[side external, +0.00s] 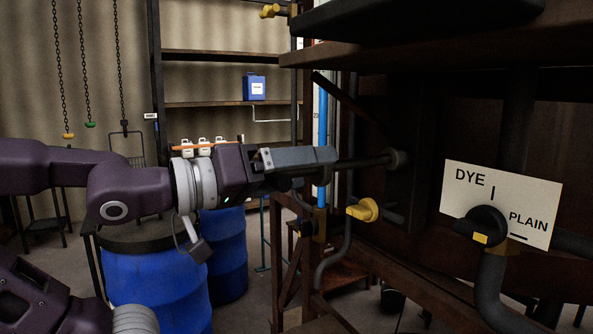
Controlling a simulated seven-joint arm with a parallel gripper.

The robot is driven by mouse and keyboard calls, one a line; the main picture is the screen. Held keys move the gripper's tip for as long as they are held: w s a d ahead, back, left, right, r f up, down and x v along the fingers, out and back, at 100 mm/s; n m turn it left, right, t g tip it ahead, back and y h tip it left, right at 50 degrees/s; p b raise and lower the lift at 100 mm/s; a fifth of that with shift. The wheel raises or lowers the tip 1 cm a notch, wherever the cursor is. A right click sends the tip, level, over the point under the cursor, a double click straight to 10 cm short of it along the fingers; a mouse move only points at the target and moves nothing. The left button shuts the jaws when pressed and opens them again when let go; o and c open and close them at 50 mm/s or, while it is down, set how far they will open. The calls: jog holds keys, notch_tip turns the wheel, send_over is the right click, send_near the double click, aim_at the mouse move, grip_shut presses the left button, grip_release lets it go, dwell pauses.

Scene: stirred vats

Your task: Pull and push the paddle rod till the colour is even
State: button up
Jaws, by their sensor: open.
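The paddle rod (366,161) is a thin dark bar that runs level out of a round collar (397,159) on the dark vat housing (404,205). My gripper (322,168) points right, level with the rod, with its jaws open around or beside the rod's outer end. I cannot tell whether a finger touches it. The grey near finger hides the rod's end and any handle on it. The paddle and the liquid inside the housing are hidden. A tall blue sight tube (323,100) stands behind the gripper, upright.
A white DYE/PLAIN plate (520,205) with a black valve knob (487,226) is at right. A yellow-handled valve (364,210) sits just below the rod. Blue drums (155,285) stand below my arm. Shelves (225,104) and hanging chains (88,75) are behind.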

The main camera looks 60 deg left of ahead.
aim_at(389, 157)
jog(key=s, duration=1.2)
jog(key=w, duration=1)
jog(key=shift+w+a+f, duration=0.1)
jog(key=shift+w+a, duration=0.05)
jog(key=shift+w, duration=0.9)
grip_shut()
jog(key=w, duration=1.3)
jog(key=shift+w+d, duration=0.15)
jog(key=shift+d, duration=0.05)
jog(key=shift+w, duration=0.15)
jog(key=shift+r, duration=0.2)
